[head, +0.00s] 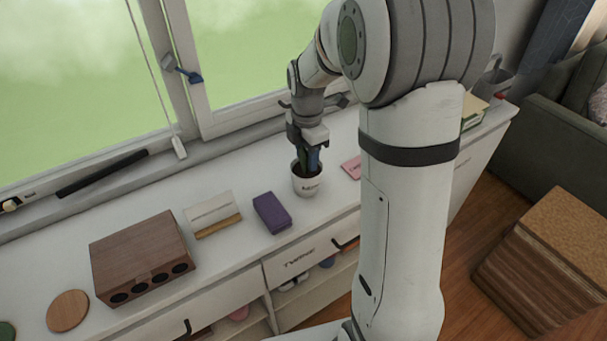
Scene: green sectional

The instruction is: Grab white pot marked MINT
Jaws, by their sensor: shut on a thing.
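A small white pot (307,185) with dark marking on its front stands upright on the white cabinet top below the window. The lettering is too small to read.
On the white cabinet top (170,195) are a purple box (271,212), a cream and tan block (213,214), a wooden box with round holes (141,257), a round wooden disc (68,311) and a pink item (352,167). A window is behind. A brown block (550,260) stands on the floor at right.

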